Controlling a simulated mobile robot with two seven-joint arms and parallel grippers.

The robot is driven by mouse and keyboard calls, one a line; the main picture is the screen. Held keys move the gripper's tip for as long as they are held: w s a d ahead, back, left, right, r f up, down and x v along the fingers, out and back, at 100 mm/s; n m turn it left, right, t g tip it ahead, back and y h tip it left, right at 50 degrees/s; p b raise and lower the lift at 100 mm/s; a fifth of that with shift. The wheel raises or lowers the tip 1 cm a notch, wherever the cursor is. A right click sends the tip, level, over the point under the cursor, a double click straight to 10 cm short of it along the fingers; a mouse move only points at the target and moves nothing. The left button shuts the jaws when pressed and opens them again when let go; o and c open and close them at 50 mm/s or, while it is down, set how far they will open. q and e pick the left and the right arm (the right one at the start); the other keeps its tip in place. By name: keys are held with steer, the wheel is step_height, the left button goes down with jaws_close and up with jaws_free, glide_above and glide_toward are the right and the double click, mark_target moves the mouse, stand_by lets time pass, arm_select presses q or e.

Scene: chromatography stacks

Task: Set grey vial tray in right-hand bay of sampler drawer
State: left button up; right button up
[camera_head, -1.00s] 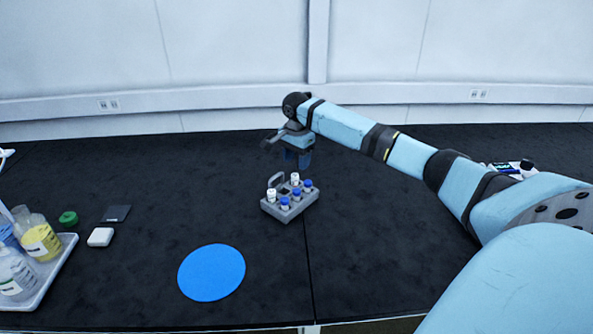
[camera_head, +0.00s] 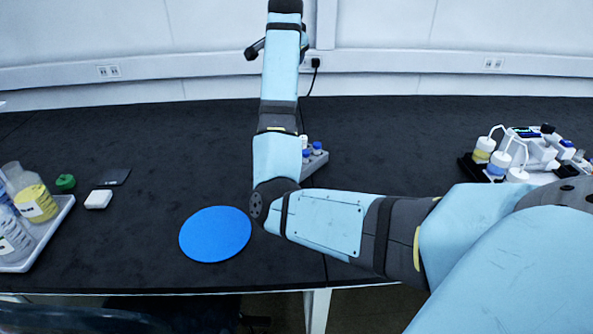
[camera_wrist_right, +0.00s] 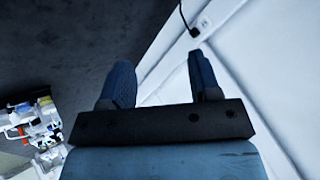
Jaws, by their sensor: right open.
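The grey vial tray (camera_head: 317,164) stands on the black bench near the middle of the head view. It holds vials with blue caps and shows a white cap. My right arm hides its left part. My right gripper (camera_wrist_right: 160,78) is open and empty in the wrist view, its two blue fingers apart and facing the white wall. It is away from the tray. In the head view its fingers are not clearly seen. A white instrument (camera_head: 535,155) with bottles, perhaps the sampler, stands at the right; it also shows in the wrist view (camera_wrist_right: 35,130). I cannot make out its drawer or bays. My left gripper is not in view.
A blue round mat (camera_head: 215,234) lies at the front. A bottle tray (camera_head: 50,232), a green cap (camera_head: 65,182), a white block (camera_head: 98,199) and a dark flat square (camera_head: 114,177) are at the left. A cable (camera_head: 312,85) hangs from a wall outlet.

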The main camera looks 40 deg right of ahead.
steer(key=s+a+f+n+g+y+b, duration=0.1)
steer(key=s+a+f+g, duration=0.25)
steer(key=f, duration=0.45)
steer(key=s+a+f+g+b, duration=0.2)
steer(key=s+f, duration=0.2)
steer(key=f, duration=0.3)
steer(key=b, duration=0.1)
glide_toward(305, 152)
steer(key=x, duration=0.4)
steer(key=shift+w+d+f+b, duration=0.1)
steer(key=shift+d+f+b, duration=0.05)
steer(key=shift+d+b, duration=0.15)
steer(key=shift+f, duration=0.15)
steer(key=shift+d+f+b, duration=0.1)
steer(key=shift+f+b, duration=0.2)
steer(key=shift+f, duration=0.1)
steer(key=b+x, duration=0.1)
steer(key=x, duration=0.2)
steer(key=shift+f+b, duration=0.3)
steer(key=shift+f, duration=0.05)
steer(key=shift+d+f, duration=0.25)
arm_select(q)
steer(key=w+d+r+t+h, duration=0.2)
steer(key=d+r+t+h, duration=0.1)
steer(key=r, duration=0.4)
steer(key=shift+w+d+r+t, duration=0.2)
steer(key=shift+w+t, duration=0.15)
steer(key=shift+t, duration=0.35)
arm_select(e)
steer(key=shift+c, duration=0.2)
